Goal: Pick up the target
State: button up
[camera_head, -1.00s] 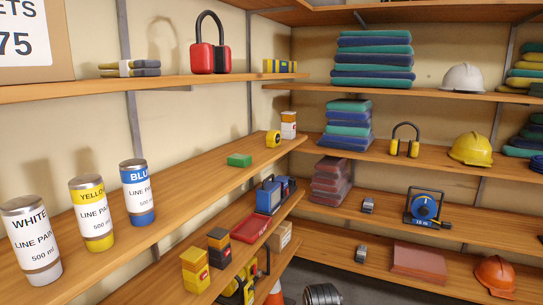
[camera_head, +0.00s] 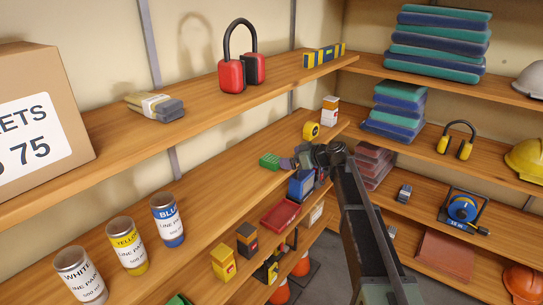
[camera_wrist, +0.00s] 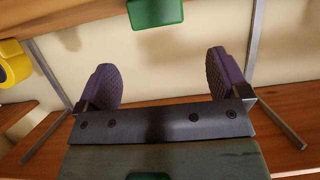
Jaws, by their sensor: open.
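The task does not say which thing is the target. A small green block (camera_head: 269,161) lies on the middle left shelf, just left of my gripper (camera_head: 294,163) in the head view. In the wrist view, the green block (camera_wrist: 155,11) is at the top edge, partly cut off, ahead of and between my jaws. My gripper (camera_wrist: 166,82) is open, with two purple pads wide apart and nothing between them. The block looks apart from both pads.
Paint cans, including a blue one (camera_head: 168,220), stand at the near left. The upper shelf holds a red ear defender (camera_head: 241,70). Shelf between block and cans is clear.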

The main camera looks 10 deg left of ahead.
aim_at(273, 159)
jog(key=b+x, duration=0.1)
jog(key=x, duration=0.4)
jog(key=shift+f, duration=0.15)
jog(key=b+x, duration=0.1)
jog(key=x, duration=0.1)
jog(key=b+x, duration=0.1)
jog(key=x, duration=0.1)
jog(key=shift+w+a+f+b, duration=0.15)
jog(key=shift+a+f+b, duration=0.05)
jog(key=shift+f+b, duration=0.2)
jog(key=shift+w+a, duration=0.1)
jog(key=shift+a, duration=0.1)
jog(key=shift+d+r, duration=0.1)
jog(key=shift+r, duration=0.05)
jog(key=shift+c, duration=0.2)
jog(key=c, duration=1)
